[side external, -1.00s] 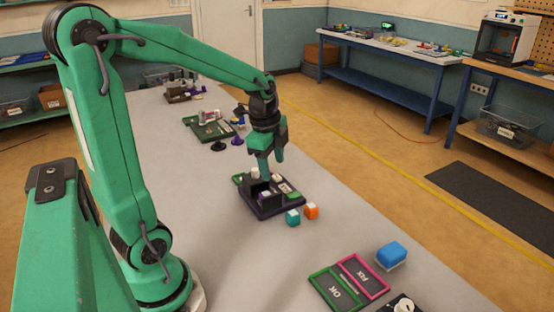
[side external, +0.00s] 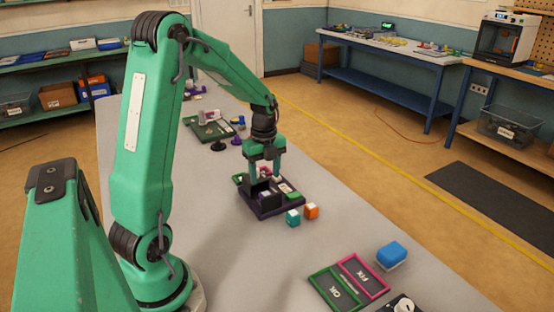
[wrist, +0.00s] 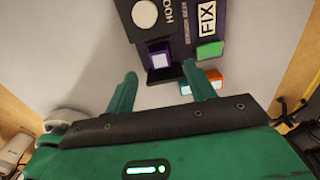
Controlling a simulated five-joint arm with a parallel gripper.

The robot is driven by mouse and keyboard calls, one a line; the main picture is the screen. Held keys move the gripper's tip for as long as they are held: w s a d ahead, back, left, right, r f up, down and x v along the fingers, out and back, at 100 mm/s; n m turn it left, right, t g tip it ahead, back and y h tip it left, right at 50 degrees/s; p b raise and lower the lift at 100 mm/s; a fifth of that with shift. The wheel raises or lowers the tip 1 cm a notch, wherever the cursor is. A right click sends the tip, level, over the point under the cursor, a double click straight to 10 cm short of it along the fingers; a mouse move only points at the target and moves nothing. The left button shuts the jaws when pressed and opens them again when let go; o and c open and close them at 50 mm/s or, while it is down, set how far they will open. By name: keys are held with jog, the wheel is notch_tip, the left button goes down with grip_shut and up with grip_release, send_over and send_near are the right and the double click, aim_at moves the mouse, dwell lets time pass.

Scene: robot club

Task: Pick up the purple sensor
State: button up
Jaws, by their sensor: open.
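The purple sensor (wrist: 160,57), a small purple block with a pale face, sits in a black holder (wrist: 165,74) on the dark purple kit board (wrist: 184,22) in the wrist view. The kit board (side external: 275,211) also shows in the side view, where the sensor is too small to make out surely. My gripper (wrist: 160,84) is open and empty. Its two fingers stand apart, with the sensor ahead, between their lines. In the side view my gripper (side external: 264,168) points down over the board, its fingertips close to the black holder.
A teal block (side external: 293,217) and an orange block (side external: 311,211) stand just right of the board. A green tray (side external: 207,129) with parts lies farther back. Green OK and pink FIX frames (side external: 363,276) and a blue block (side external: 391,254) lie nearer, with bare table between.

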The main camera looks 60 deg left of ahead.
aim_at(265, 192)
jog(key=shift+f, duration=1.05)
jog(key=shift+f, duration=0.1)
jog(key=shift+d+f, duration=0.15)
jog(key=shift+f, duration=2.4)
jog(key=c, duration=1.1)
jog(key=shift+r, duration=0.1)
jog(key=shift+c, duration=0.2)
jog(key=shift+r, duration=5)
